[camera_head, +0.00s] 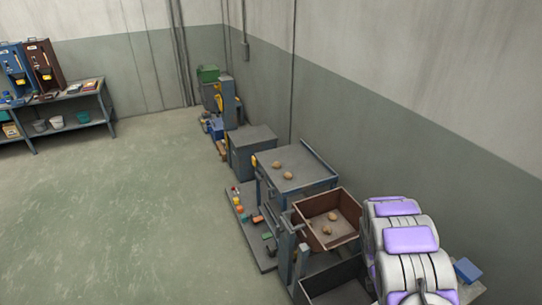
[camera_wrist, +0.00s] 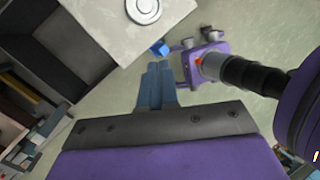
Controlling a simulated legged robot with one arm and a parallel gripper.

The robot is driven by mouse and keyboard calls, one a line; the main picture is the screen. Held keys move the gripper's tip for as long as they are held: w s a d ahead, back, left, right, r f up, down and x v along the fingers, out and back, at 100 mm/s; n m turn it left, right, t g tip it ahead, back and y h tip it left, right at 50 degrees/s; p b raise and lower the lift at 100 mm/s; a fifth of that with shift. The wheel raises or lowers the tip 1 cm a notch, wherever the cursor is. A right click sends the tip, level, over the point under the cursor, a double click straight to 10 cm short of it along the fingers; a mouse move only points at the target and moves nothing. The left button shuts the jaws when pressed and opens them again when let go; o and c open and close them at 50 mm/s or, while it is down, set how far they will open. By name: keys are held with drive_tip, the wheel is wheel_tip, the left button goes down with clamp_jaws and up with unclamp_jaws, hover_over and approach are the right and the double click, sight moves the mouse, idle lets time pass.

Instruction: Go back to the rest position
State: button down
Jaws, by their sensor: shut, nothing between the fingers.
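My gripper (camera_wrist: 157,68) shows in the wrist view as two blue-grey fingers side by side, shut with nothing between them. The fingers point up the picture, over pale floor, and touch nothing that I can see. In the head view my purple and white arm fills the lower right, folded close in front of the camera, and the fingers are hidden there.
A brown open box (camera_head: 343,242) holds small brown lumps; more lie on the grey bench top (camera_head: 308,180) behind it. A blue block (camera_head: 467,270) sits right of my arm. A shelf table (camera_head: 75,101) stands far left. The floor (camera_head: 130,205) is clear.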

drive_tip(key=s+a+r+m+b, duration=0.4)
drive_tip(key=a+r+m, duration=0.1)
drive_tip(key=r, duration=0.4)
drive_tip(key=s+a+r+m+b, duration=0.4)
drive_tip(key=s+a+r+m, duration=0.1)
drive_tip(key=r, duration=0.4)
drive_tip(key=s+a+m+t+y+b, duration=0.1)
drive_tip(key=s+a+m+b, duration=0.2)
drive_tip(key=s+a, duration=0.4)
drive_tip(key=s+a+r+m+y+b, duration=0.1)
drive_tip(key=s+a+m+b, duration=0.3)
drive_tip(key=s+a, duration=0.3)
drive_tip(key=s, duration=0.5)
drive_tip(key=shift+t+y, duration=0.4)
